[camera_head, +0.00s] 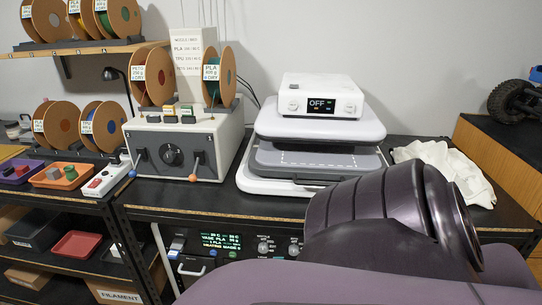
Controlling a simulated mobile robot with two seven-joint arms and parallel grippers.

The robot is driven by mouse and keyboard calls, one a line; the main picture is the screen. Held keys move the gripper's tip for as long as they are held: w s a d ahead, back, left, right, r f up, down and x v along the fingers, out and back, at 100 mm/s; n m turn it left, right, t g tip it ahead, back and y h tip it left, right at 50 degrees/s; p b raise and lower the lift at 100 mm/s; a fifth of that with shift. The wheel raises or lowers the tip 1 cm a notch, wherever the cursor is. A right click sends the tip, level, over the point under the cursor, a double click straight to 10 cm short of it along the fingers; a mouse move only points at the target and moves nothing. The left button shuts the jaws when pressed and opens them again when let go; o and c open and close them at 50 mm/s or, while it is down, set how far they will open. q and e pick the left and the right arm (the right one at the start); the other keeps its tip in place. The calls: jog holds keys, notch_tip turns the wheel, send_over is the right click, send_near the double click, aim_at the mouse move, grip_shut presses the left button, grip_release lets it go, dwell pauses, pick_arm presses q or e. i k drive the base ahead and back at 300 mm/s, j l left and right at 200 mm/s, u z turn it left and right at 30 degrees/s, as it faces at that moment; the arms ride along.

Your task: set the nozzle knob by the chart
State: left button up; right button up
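A white chart (192,55) stands upright behind the grey control box, headed by what looks like "NOZZLE / BED", with lines for PLA, TPU and PETG; its numbers are too small to read surely. Under the bench top, a dark panel (230,263) carries a lit display (219,240) with green text, partly legible, including "PLA". To its right is a round knob (263,247), with a small label above that seems to read "NOZZLE". A second knob (293,249) sits beside it, near my arm. My purple arm covers the panel's lower and right parts. Neither gripper shows.
A grey box (215,140) with a black dial and levers stands on the bench. A white press (318,125) with an "OFF" display stands right of it, near a white cloth (445,165). Filament spools and trays fill the left shelves.

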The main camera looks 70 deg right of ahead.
aim_at(263, 246)
jog(key=z, duration=2.05)
